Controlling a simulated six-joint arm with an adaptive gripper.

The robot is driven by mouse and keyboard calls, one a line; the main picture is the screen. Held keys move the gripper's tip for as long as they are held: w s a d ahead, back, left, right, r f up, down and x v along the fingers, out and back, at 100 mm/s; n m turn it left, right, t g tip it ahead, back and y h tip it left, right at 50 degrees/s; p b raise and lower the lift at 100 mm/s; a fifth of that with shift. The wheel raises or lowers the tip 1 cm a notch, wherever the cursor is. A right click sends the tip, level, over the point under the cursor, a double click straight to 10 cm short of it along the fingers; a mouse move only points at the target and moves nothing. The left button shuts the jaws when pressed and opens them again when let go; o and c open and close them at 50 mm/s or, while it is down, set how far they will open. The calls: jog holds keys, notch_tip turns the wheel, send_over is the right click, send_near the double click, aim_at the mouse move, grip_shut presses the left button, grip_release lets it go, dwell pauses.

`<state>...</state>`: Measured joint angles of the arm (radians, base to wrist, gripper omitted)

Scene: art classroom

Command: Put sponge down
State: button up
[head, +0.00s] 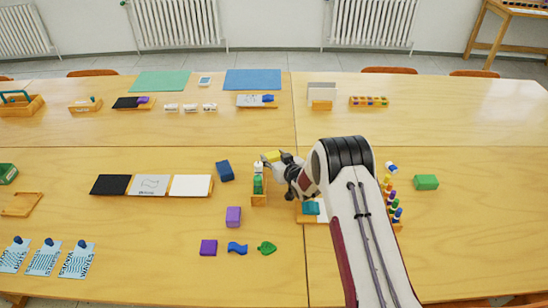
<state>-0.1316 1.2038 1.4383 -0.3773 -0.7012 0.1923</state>
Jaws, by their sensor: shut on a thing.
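My gripper (278,162) is near the middle of the table, its fingers reaching left from the white arm. It is shut on a small yellow block (271,156), which appears to be the sponge. The sponge is just above or beside a narrow wooden holder (259,200) containing a green item and a white-topped item. The picture is too small to show whether the sponge touches anything below. My arm hides part of the table to the right of the gripper.
A blue block (225,171) and a purple block (233,217) lie left of the holder. Black, grey and white panels (190,186) lie further left. A green block (425,182) lies right of my arm, beyond a rack of coloured pieces (392,200). Clear table lies between the rows.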

jog(key=shift+f, duration=0.15)
jog(key=o, duration=0.8)
jog(key=shift+v, duration=6)
